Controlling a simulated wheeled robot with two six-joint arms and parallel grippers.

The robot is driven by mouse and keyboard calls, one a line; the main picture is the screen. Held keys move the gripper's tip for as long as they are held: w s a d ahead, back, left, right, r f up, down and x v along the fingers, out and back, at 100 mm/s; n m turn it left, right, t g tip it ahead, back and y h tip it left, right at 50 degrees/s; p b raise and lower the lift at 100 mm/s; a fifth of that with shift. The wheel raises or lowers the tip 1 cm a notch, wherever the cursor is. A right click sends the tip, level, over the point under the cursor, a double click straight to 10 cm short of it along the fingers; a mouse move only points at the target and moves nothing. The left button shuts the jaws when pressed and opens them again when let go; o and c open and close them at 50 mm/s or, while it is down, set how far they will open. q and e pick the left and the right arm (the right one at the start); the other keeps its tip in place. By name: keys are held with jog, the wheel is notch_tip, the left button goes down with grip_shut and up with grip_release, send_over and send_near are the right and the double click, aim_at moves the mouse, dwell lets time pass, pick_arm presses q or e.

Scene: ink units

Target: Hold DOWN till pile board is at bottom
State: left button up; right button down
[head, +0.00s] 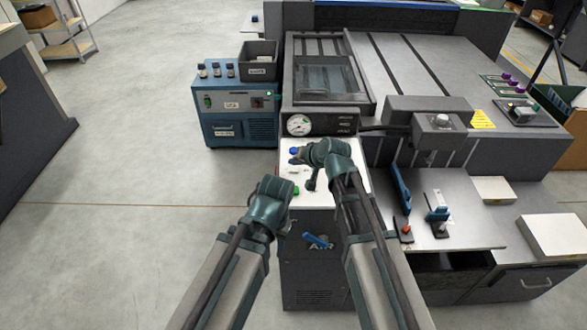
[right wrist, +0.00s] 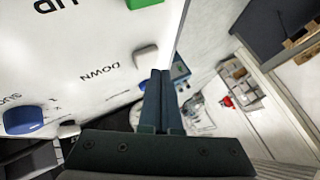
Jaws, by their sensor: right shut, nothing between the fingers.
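A white control panel (head: 318,196) stands on the front of the machine. In the right wrist view the printed word DOWN (right wrist: 100,72) is on it, with a pale grey button (right wrist: 145,56) close by. A green button (right wrist: 146,2) sits beyond that, and a blue button (right wrist: 23,120) is at left. My right gripper (head: 297,158) is over the panel, shut and empty; its fingertips (right wrist: 160,73) appear just beside the pale button. I cannot tell whether they touch it. My left gripper (head: 282,222) is in front of the panel; its fingers are unclear. I cannot make out the pile board.
A pressure gauge (head: 299,125) sits above the panel. A blue unit (head: 235,110) with small bottles and a dark bin (head: 259,62) stands at left. A grey side table (head: 455,215) at right holds small tools and paper stacks (head: 553,236). The floor at left is clear.

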aim_at(295, 171)
jog(key=shift+f, duration=0.4)
jog(key=shift+f+b, duration=0.4)
jog(key=shift+b, duration=0.3)
jog(key=shift+r, duration=0.1)
dwell(2.9)
jog(key=shift+r+p, duration=0.8)
jog(key=shift+p, duration=0.1)
notch_tip(295, 171, up, 5)
jog(key=p, duration=0.5)
